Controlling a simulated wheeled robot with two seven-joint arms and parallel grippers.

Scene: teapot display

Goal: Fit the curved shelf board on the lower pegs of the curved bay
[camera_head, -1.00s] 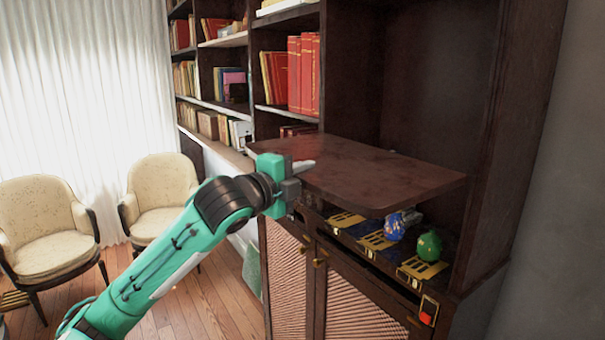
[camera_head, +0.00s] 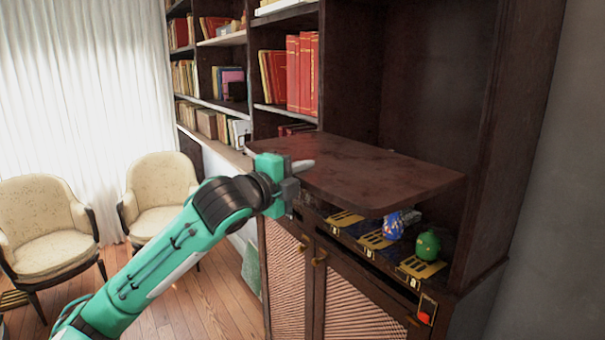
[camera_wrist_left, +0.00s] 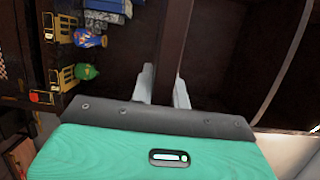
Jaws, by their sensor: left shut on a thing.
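The curved shelf board (camera_head: 375,173) is dark reddish brown and lies roughly level inside the open bay (camera_head: 430,100), above the cabinet's lower ledge. Its rounded front edge juts out toward me. My left gripper (camera_head: 300,166) is shut on the board's left front edge. In the left wrist view the two pale fingers (camera_wrist_left: 165,85) sit on either side of the board's thin edge (camera_wrist_left: 171,50). The lower pegs are not visible, so I cannot tell whether the board touches them. My right gripper is out of view.
Below the board, a blue patterned pot (camera_head: 393,226) and a green pot (camera_head: 428,243) stand on the ledge beside gold-marked plates (camera_head: 375,240). Red books (camera_head: 303,75) fill shelves to the left. The bay's right side wall (camera_head: 510,130) is close to the board. Two cream chairs (camera_head: 160,193) stand at left.

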